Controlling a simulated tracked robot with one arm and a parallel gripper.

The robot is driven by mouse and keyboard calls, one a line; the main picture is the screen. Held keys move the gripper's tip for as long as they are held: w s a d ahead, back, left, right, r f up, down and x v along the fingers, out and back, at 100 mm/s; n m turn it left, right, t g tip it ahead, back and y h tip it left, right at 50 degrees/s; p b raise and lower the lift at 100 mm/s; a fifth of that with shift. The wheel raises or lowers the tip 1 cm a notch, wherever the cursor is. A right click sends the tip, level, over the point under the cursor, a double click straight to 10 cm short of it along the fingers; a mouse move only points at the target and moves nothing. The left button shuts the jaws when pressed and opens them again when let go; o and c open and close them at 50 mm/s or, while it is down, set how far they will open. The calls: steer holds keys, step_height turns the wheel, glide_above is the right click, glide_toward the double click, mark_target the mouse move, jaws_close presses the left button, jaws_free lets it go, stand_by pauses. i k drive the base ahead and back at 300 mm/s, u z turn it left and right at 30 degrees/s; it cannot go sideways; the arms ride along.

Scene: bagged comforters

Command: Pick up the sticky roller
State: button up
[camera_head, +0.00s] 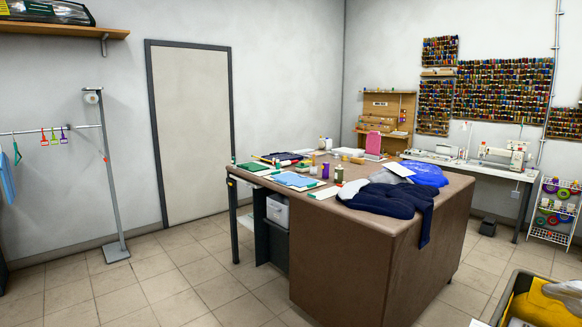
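I cannot pick out the sticky roller for sure. Several small items stand or lie on the large brown work table (340,262), too small to tell apart well. Among them are a white card-like piece with a green end (325,193), a dark bottle (339,174), a purple spool or jar (325,170) and a pale roll-like item (347,151). My gripper is not in view.
Dark blue folded cloth (385,198) and a blue bag (424,174) lie on the table's right part. A metal stand (107,165) with a rail is at left. A dark bin with yellow (515,303) is at lower right. Tiled floor (165,285) is open at left.

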mark_target(287, 162)
steer(key=u, duration=0.3)
steer(key=i, duration=1.55)
steer(key=u, duration=0.6)
steer(key=i, duration=3.9)
steer(key=z, duration=0.45)
steer(key=i, duration=1.4)
steer(key=z, duration=1.45)
steer(key=i, duration=1.5)
steer(key=z, duration=0.65)
